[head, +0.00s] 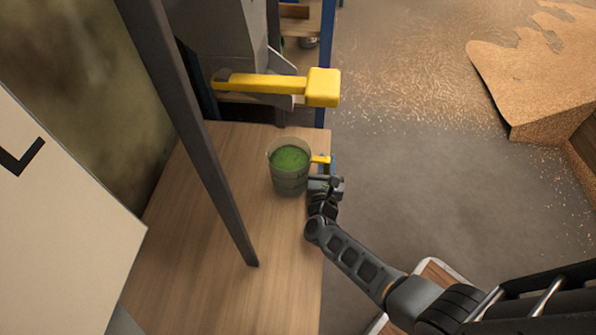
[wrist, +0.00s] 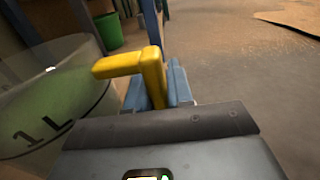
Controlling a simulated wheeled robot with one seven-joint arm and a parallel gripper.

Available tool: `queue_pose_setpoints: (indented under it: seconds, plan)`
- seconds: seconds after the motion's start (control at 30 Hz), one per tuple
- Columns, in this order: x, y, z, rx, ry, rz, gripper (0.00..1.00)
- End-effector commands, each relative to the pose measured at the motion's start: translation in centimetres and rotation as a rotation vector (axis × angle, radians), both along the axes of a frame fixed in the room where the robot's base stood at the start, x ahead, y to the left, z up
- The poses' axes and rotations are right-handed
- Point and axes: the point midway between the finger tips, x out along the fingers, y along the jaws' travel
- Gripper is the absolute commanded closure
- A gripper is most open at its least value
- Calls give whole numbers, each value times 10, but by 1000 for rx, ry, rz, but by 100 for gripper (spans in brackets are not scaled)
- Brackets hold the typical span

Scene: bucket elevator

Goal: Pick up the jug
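The jug (head: 289,180) is a clear vessel with green contents and a yellow handle on its right side. It stands upright on the wooden table (head: 225,290), near the right edge. In the wrist view the jug (wrist: 45,110) fills the left side and bears a "1 L" mark. My gripper (head: 327,163) is at the handle, to the right of the jug. In the wrist view the blue fingers of my gripper (wrist: 158,88) lie on both sides of the yellow handle, with no clear gap between. The fingertips are partly hidden behind the handle.
A yellow lever (head: 275,84) on a grey machine juts out beyond the jug. A dark slanted post (head: 200,130) stands left of the jug. A white panel (head: 50,220) is at the left. Grey floor is open to the right, with a grain heap (head: 535,80) farther off.

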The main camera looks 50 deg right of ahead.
Motion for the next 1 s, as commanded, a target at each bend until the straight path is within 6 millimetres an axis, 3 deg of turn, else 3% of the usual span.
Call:
queue_pose_setpoints:
  seconds: [0.2, 1.0]
  plan:
    - [0, 0, 0, 0, 0, 0, 100]
    - [0, 0, 0, 0, 0, 0, 100]
